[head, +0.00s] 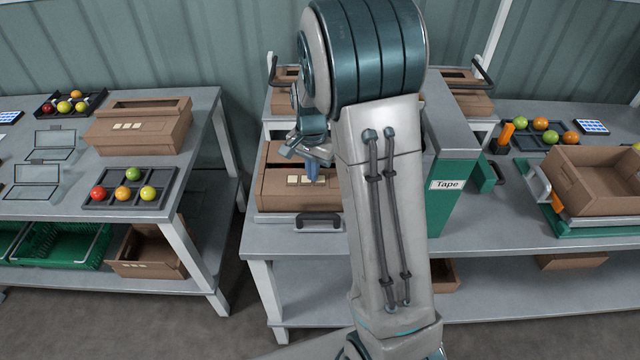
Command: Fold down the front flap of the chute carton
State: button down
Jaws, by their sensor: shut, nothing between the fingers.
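The brown chute carton (270,190) stands on the middle bench, left of my arm. Pale square labels show on its front part, and a darker opening shows behind them. I cannot tell how far its front flap is folded. My gripper (313,177) points down at the carton, with its fingertips at or just above the board beside the labels. It is shut with nothing in it. I cannot tell whether it touches the carton. My arm hides the carton's right side.
A black handle (318,221) sits before the carton. The green tape machine (455,205) stands right of my arm. Another open carton (600,195) is farther right. The left table (60,205) holds a carton (140,140) and a tomato tray (105,201). Floor separates the tables.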

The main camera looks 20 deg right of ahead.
notch_tip(320, 180, up, 8)
jog(key=p, duration=0.5)
jog(key=shift+p, duration=0.4)
dwell(0.4)
jog(key=s+a+r+n+t, duration=0.1)
jog(key=s+r+n, duration=0.3)
jog(key=s, duration=0.7)
jog(key=s+a+r+n+t, duration=0.1)
jog(key=s+r+n, duration=0.4)
jog(key=s, duration=0.6)
notch_tip(320, 180, up, 3)
jog(key=shift+s+a+f+n+t, duration=0.2)
jog(key=shift+s+n+t, duration=0.1)
jog(key=shift+t, duration=0.5)
